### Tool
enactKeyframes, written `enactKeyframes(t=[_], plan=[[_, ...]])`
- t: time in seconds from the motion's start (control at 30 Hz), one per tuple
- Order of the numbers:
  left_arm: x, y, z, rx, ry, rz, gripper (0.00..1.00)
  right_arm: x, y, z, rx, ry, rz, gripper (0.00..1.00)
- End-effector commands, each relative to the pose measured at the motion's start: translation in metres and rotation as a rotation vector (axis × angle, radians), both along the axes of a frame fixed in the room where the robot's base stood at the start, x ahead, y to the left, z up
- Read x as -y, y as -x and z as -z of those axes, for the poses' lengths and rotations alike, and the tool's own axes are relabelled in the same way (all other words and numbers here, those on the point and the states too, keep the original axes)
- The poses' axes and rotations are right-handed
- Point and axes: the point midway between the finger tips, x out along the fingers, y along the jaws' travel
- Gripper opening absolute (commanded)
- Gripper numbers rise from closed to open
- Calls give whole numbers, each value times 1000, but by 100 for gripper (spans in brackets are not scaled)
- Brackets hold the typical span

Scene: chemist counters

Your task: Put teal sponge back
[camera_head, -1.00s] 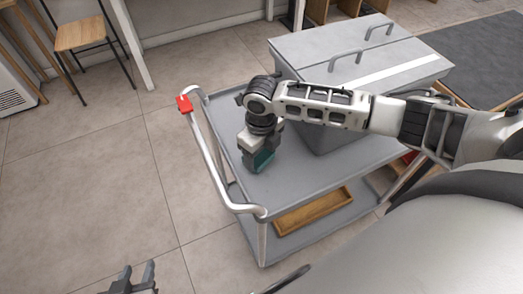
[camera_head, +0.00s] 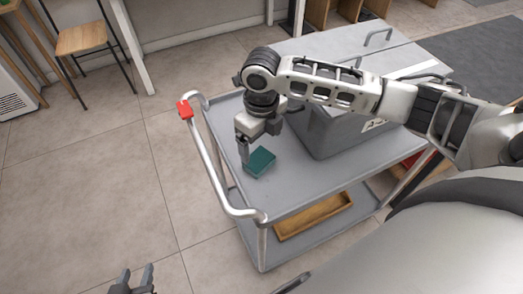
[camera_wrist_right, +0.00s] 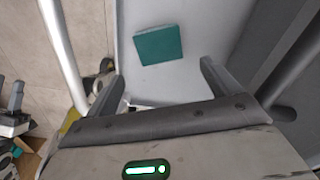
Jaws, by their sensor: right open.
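The teal sponge (camera_head: 260,162) lies flat on the top shelf of the grey cart (camera_head: 300,190), near its left end. It also shows in the right wrist view (camera_wrist_right: 158,45), lying beyond the fingertips. My right gripper (camera_head: 258,146) is open and empty just above the sponge, apart from it. In the right wrist view its two fingers (camera_wrist_right: 160,80) are spread wide with nothing between them. My left gripper (camera_head: 134,280) is at the bottom edge of the head view, with its two fingers apart and nothing seen between them.
The cart has a raised handle with a red piece (camera_head: 184,109). A wooden tray (camera_head: 312,215) sits on the lower shelf. Open floor lies left.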

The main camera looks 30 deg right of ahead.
Motion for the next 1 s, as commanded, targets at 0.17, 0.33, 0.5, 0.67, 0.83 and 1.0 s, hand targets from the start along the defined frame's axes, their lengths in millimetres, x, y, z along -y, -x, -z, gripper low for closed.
enactKeyframes(t=[0.17,0.33,0.5,0.67,0.83,1.0], plan=[[-1,1,1,-4,-2,0,36,0,-1,-33,2,0,0,89],[-1,2,4,-9,-3,-1,36,0,0,-47,0,0,0,89],[-1,2,4,-9,-4,-1,36,0,0,-49,-1,0,0,89],[-1,2,4,-8,-3,-1,36,0,0,-49,-1,0,0,89],[-1,2,3,-8,-3,-1,36,0,0,-48,-1,0,0,89],[-1,1,0,-2,-2,-2,36,0,0,-48,-2,1,0,89]])
